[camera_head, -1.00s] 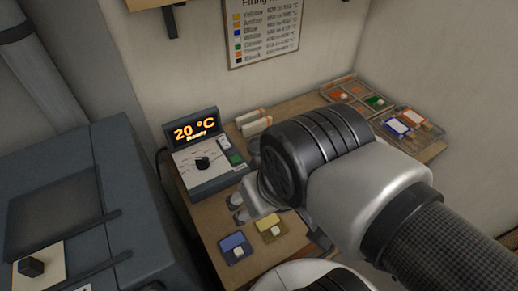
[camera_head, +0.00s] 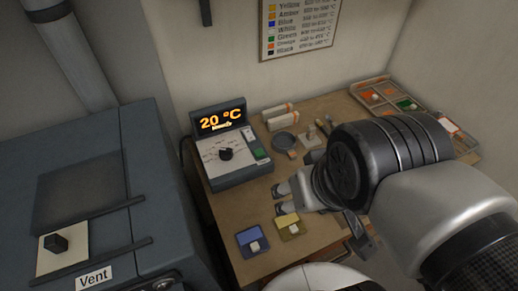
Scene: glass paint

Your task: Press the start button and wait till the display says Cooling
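The controller (camera_head: 236,176) stands on the wooden table with its display (camera_head: 222,121) tilted up at the back. The display glows orange with "20 °C" and a smaller second line that is blurred now. A black dial (camera_head: 226,154) sits on its pale front. A green button (camera_head: 260,154) is at the right side of the front; its label is too small to read. My gripper (camera_head: 283,198) is to the right of and nearer than the controller, apart from it. Its two grey fingertips show with a gap between them and nothing held.
A blue tray (camera_head: 251,238) and a yellow tray (camera_head: 290,227) lie on the table just in front of my fingertips. The grey kiln (camera_head: 100,160) fills the left. Several colour trays sit back right.

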